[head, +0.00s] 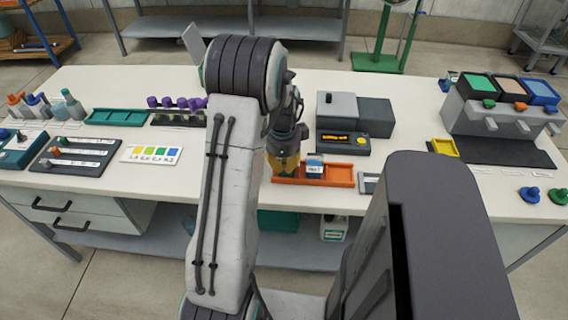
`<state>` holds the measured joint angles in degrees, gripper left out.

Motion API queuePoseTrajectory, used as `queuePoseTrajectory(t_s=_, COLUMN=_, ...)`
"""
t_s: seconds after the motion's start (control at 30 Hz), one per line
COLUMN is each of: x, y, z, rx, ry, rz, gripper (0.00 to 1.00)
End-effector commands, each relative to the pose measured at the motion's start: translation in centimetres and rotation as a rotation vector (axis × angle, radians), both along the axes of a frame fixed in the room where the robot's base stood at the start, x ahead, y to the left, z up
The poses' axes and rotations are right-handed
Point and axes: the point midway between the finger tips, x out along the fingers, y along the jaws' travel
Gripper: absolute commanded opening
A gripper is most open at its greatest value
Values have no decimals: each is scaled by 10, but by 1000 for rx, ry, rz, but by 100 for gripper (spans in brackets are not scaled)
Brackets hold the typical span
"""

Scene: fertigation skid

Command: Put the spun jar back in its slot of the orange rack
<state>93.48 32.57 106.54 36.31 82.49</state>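The orange rack (342,181) lies near the front edge of the white bench, in the middle of the view. A small jar (315,167) with a blue part and a white label stands in the rack, near its middle. The rack's right part looks empty. My gripper (284,165) points down over the rack's left part, just left of that jar, with its yellow fingers low. The fingers overlap in this view, so I cannot tell whether they are open or shut, or hold anything. They hide part of the rack's left end. I cannot tell whether the labelled jar is the spun one.
A dark device with a lit display (343,138) stands behind the rack. A green tray (117,117) and a row of purple-capped items (178,103) are at left. A grey dispenser block (480,115) with coloured tops stands at right. A small grey tray (369,183) lies right of the rack.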

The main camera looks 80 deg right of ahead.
Motion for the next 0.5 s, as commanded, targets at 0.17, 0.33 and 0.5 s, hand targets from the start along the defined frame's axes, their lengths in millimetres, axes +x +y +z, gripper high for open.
queuePoseTrajectory(t_s=0.17, x=0, y=0, z=0, rx=-1, ry=0, rz=0, gripper=0)
queuePoseTrajectory(t_s=0.33, x=0, y=0, z=-1, rx=0, ry=0, rz=0, gripper=8)
queuePoseTrajectory(t_s=0.5, x=0, y=0, z=-1, rx=0, ry=0, rz=0, gripper=23)
